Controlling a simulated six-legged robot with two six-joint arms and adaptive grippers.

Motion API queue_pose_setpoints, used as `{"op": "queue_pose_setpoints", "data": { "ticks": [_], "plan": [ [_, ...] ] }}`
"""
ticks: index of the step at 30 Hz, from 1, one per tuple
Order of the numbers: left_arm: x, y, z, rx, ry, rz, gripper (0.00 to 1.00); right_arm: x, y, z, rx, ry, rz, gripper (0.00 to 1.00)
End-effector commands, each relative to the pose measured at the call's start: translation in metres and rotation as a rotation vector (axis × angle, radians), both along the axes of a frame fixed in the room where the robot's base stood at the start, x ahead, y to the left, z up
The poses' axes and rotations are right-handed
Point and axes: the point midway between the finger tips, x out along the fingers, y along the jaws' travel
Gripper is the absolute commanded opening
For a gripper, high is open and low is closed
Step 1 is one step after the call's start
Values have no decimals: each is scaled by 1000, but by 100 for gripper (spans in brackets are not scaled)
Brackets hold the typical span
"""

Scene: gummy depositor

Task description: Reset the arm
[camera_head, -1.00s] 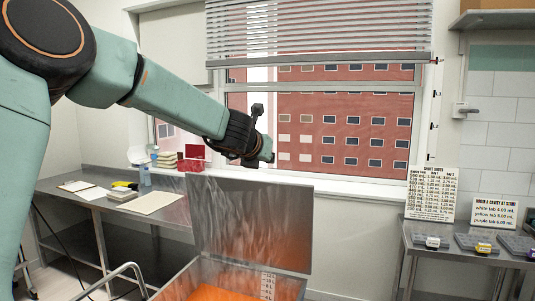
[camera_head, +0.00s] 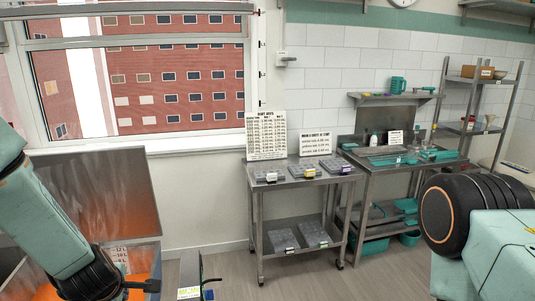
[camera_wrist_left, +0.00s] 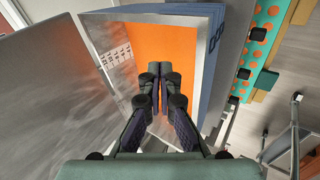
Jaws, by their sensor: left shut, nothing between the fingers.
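My left arm comes in from the left in the head view, and its gripper (camera_head: 142,286) is low at the lower left, over the metal tank. In the left wrist view the gripper (camera_wrist_left: 162,72) is shut with its fingers together and nothing between them. It is above the open tank (camera_wrist_left: 209,55), which holds orange contents (camera_wrist_left: 150,30). The tank's raised metal lid (camera_head: 105,190) stands behind the arm in the head view. A link of my right arm shows at the right edge; its gripper is out of view.
A steel cart (camera_head: 258,196) with moulds and price signs stands in the middle. A steel table (camera_head: 365,176) with teal items is right of it, and a shelf rack (camera_head: 503,112) is at the far right. Grey floor (camera_head: 235,265) is clear in front of the cart.

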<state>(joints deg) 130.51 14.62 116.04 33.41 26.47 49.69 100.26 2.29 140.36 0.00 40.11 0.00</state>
Motion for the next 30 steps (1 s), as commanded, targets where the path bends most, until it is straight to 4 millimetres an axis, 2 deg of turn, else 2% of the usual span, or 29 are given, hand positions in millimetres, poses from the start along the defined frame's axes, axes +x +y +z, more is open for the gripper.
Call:
{"op": "queue_pose_setpoints", "data": {
  "ticks": [1, 3, 5, 9, 12, 15, 21, 23, 30],
  "plan": [
    [-27, -9, -28, 61, 84, -116, 0, 0, 0, 0, 0, 0, 0, 40],
    [-60, -20, -57, 139, 184, -287, 0, 0, 0, 0, 0, 0, 0, 40],
    [-91, -29, -79, 195, 264, -440, 0, 0, 0, 0, 0, 0, 0, 40],
    [-167, -52, -122, 286, 429, -809, 0, 0, 0, 0, 0, 0, 0, 40],
    [-220, -66, -141, 316, 516, -1057, 0, 0, 0, 0, 0, 0, 0, 40],
    [-268, -79, -152, 320, 575, -1280, 0, 0, 0, 0, 0, 0, 0, 40],
    [-352, -102, -160, 286, 631, -1666, 0, 0, 0, -2, 0, 0, 0, 40],
    [-343, -100, -174, 298, 622, -1643, 0, 0, 0, -16, 0, -1, 0, 40],
    [-342, -100, -217, 297, 623, -1638, 0, 0, 0, -59, 0, 0, 0, 40]
  ]
}}
